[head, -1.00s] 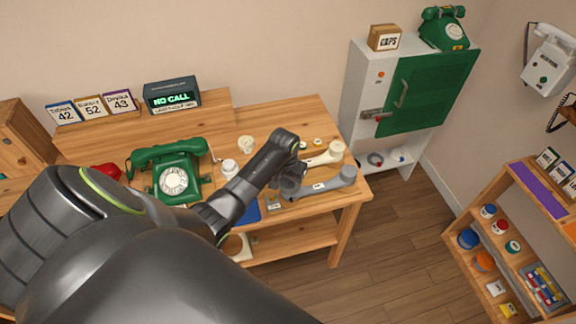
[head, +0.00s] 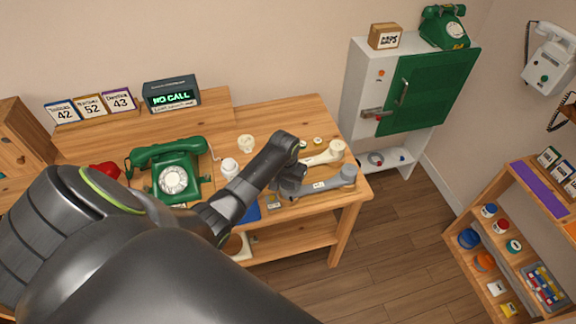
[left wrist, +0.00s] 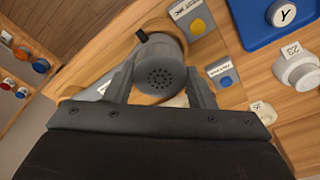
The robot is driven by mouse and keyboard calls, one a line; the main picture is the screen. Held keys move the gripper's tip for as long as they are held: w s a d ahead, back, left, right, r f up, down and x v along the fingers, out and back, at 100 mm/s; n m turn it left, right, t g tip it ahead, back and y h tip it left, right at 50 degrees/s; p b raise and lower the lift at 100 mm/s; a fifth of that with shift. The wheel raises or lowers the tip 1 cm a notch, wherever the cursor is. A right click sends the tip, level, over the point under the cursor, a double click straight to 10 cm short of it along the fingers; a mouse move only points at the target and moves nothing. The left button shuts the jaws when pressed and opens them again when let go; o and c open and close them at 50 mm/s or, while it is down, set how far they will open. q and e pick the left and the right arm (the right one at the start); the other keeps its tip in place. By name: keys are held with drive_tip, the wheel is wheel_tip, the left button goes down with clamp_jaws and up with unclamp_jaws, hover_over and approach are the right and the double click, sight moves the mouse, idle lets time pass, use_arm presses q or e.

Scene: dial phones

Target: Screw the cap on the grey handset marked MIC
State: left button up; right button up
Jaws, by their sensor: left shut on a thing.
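The grey handset (head: 325,187) lies at the right end of the wooden table in the head view, partly hidden by my left gripper (head: 291,182). In the left wrist view, the fingers of my left gripper (left wrist: 160,72) stand on both sides of a round grey cap (left wrist: 159,79) with small holes, at the end of the handset. They are shut on it. The cap looks in line with the grey end behind it; I cannot tell how tightly it sits. The MIC marking cannot be read. My right gripper is not in view.
A cream handset (head: 324,156) lies just behind the grey one. A white round part (head: 229,167) and a green dial phone (head: 174,178) are to the left. A blue tray (left wrist: 240,38) lies near the gripper. The floor right of the table is clear.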

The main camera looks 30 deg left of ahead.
use_arm(q)
drive_tip(key=o, duration=1)
drive_tip(key=shift+c, duration=0.2)
wheel_tip(320, 180, up, 17)
drive_tip(key=s, duration=0.2)
drive_tip(key=shift+d+r, duration=0.15)
drive_tip(key=shift+r, duration=0.05)
